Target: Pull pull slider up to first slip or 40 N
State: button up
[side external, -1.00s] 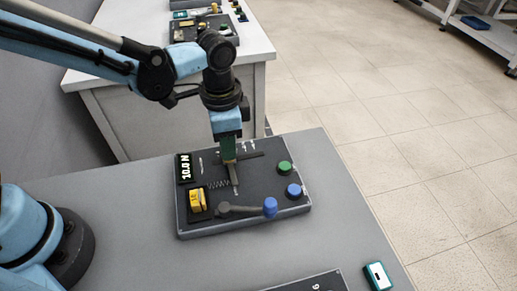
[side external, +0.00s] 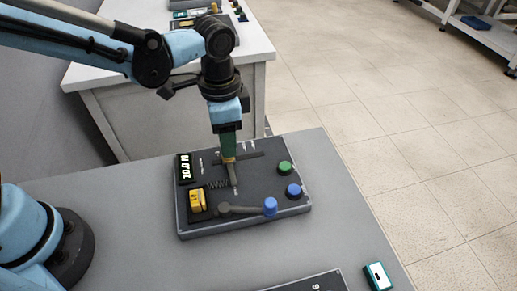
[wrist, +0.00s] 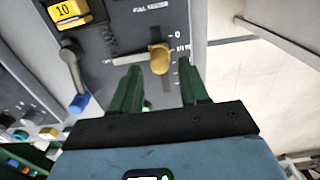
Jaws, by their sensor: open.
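The pull slider's yellow knob (wrist: 160,58) sits on a grey bar on the dark panel box (side external: 292,209), beside a printed scale. In the side view the knob (side external: 229,160) shows just below my fingertips. My gripper (wrist: 160,66) is open, with its green fingers on either side of the knob and gaps visible between. In the side view my gripper (side external: 228,153) points down over the panel. Contact with the knob cannot be made out. The panel's display (side external: 184,168) appears to read 10.0 N.
The panel also carries a yellow block marked 10 (side external: 198,199), a spring (side external: 218,184), a blue-ended lever (side external: 270,206), a green button (side external: 285,168) and a blue button (side external: 293,190). A teal device (side external: 378,276) lies at the table's right edge.

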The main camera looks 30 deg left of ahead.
jog(key=shift+r, duration=2.55)
jog(key=shift+a, duration=0.1)
jog(key=shift+a+r, duration=0.1)
jog(key=shift+a, duration=0.2)
jog(key=s+a+n+t, duration=0.2)
jog(key=a+n+t, duration=0.1)
jog(key=a, duration=0.5)
jog(key=s+a+r+n+t, duration=0.1)
jog(key=s+a+n+t, duration=0.2)
jog(key=a+n, duration=0.3)
jog(key=shift+a+r+t, duration=0.15)
jog(key=shift+a+t, duration=0.45)
jog(key=shift+a, duration=0.3)
jog(key=shift+c, duration=0.3)
dwell(0.5)
